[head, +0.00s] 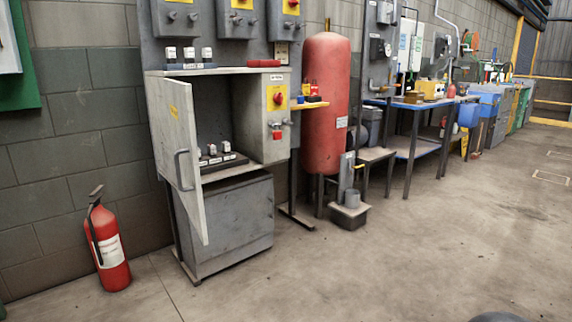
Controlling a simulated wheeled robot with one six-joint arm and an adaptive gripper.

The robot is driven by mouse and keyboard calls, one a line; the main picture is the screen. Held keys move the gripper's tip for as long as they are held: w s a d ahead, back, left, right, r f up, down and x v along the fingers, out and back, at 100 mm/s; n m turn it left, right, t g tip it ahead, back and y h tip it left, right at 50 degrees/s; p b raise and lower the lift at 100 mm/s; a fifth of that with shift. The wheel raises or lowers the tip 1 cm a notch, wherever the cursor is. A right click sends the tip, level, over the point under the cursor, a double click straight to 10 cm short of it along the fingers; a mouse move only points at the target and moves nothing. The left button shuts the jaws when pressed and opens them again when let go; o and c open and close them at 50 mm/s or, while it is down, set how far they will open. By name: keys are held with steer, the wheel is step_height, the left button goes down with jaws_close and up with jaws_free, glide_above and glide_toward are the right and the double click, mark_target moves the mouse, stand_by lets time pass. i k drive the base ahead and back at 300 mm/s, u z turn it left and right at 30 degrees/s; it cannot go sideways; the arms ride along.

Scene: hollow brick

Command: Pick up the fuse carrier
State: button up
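A grey electrical cabinet (268,98) stands against the wall with its door (179,140) swung open toward me. Inside, several small white-topped blocks that look like fuse carriers (226,146) sit on a dark base (226,161) at the bottom of the compartment. I cannot tell which one the task names. The door hides part of the compartment's left side. My gripper is not in the head view.
A red extinguisher (107,244) stands on the floor left of the cabinet. A red tank (326,105) and a blue-topped bench (420,102) stand to the right. A red item (263,63) lies on the cabinet top. Floor in front is clear.

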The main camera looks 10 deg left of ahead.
mark_target(211, 148)
steer(key=u, duration=0.1)
steer(key=i, duration=1.75)
steer(key=u, duration=0.4)
